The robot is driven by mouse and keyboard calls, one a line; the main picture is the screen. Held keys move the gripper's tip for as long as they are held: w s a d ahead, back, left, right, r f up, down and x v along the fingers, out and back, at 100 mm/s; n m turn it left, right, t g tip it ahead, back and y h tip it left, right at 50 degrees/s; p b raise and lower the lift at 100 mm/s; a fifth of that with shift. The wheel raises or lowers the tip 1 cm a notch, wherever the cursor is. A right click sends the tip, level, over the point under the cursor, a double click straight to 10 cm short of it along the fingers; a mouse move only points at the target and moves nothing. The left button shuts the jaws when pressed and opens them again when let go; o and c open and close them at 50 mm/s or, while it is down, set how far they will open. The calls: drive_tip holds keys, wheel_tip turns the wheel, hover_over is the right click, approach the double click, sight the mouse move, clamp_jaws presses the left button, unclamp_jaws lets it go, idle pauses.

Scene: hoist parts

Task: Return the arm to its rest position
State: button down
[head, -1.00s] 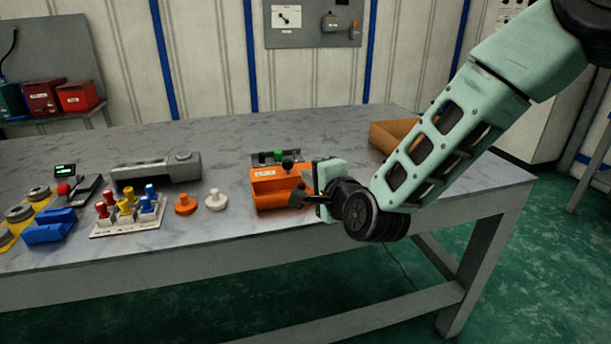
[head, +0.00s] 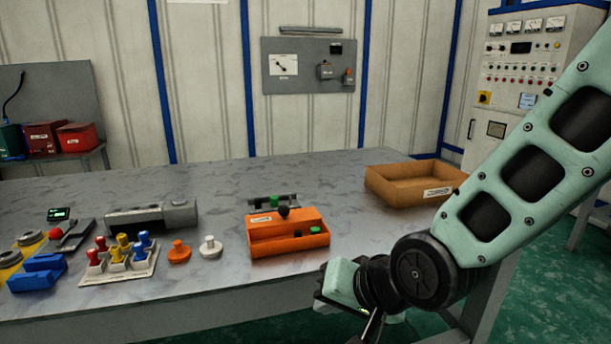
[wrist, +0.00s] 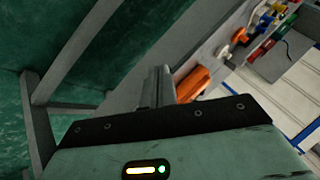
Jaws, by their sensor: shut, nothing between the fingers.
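My gripper (head: 372,326) hangs at the lower right in the head view, in front of the table's front edge and below its top. Its fingers point down and are partly cut off by the bottom of the picture. In the wrist view the fingers (wrist: 158,88) are together, with nothing between them. My arm runs from the upper right down to the gripper. The gripper is apart from the orange bin (head: 288,238), which stands on the table to its upper left and holds a small green piece (head: 314,230).
The table (head: 330,185) carries a cardboard tray (head: 412,187) at right, a white rack of coloured pegs (head: 120,264), an orange knob (head: 179,253), a white knob (head: 210,247), a grey device (head: 150,217) and a blue block (head: 38,274). Green floor lies in front.

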drive_tip(key=s+d+n+g+h, duration=0.55)
drive_tip(key=s+d+n, duration=0.4)
drive_tip(key=s, duration=0.55)
wheel_tip(320, 180, up, 16)
drive_tip(key=s+d+p, duration=0.1)
drive_tip(key=p, duration=1.4)
